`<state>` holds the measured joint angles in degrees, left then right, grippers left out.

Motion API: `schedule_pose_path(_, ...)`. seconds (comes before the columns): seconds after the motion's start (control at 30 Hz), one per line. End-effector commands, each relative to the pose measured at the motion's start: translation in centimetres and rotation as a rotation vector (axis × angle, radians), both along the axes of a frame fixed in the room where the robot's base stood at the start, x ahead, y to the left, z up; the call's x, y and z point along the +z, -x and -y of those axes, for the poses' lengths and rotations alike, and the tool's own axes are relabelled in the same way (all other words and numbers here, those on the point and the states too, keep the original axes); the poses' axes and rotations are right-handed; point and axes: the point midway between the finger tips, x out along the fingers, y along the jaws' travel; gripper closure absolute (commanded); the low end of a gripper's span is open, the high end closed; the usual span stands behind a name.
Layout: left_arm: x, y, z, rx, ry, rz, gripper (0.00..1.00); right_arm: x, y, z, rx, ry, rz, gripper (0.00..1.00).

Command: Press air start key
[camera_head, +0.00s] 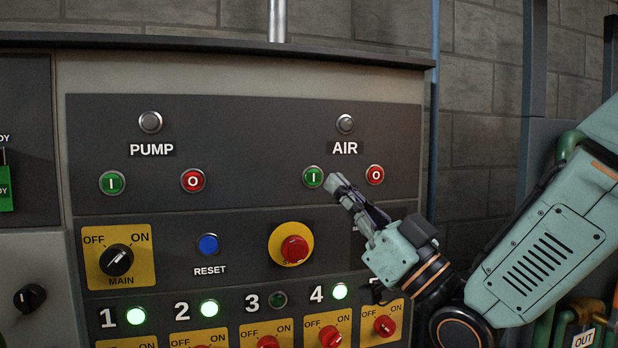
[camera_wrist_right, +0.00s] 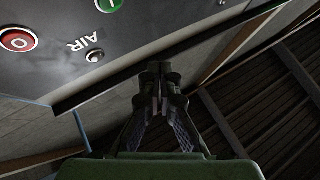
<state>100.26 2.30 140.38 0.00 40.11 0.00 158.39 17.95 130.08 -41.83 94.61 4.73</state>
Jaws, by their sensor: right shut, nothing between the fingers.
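The green air start key (camera_head: 313,177), marked I, is on the dark panel under the AIR label (camera_head: 345,148). Its edge also shows at the top of the right wrist view (camera_wrist_right: 109,4). My right gripper (camera_head: 334,181) is shut and empty. Its fingertips are close to the right side of the green key in the head view; I cannot tell whether they touch it. The gripper's closed fingers also show in the right wrist view (camera_wrist_right: 160,72). The grey air lamp (camera_head: 345,123) above the label looks unlit. My left gripper is not in view.
The red air stop key (camera_head: 375,174) is just right of the green one. The pump keys (camera_head: 112,182) are at the left. A red emergency button (camera_head: 294,249) and a blue reset button (camera_head: 208,244) sit below. Pipes and my right arm fill the right side.

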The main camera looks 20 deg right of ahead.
Motion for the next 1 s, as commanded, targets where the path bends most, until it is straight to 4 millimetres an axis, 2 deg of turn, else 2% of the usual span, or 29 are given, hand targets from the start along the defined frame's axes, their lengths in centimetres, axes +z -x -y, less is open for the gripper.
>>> schedule_pose_path(0.27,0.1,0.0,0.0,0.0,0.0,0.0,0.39,-0.1,-0.8,-0.1,-0.001,0.003,-0.004,1.0)
schedule_pose_path(0.8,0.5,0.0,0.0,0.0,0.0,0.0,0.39,-0.1,-7.1,-0.6,0.0,0.003,-0.002,1.0)
schedule_pose_path(1.0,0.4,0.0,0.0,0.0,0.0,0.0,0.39,-0.1,-8.4,-0.6,0.0,0.002,-0.003,1.0)
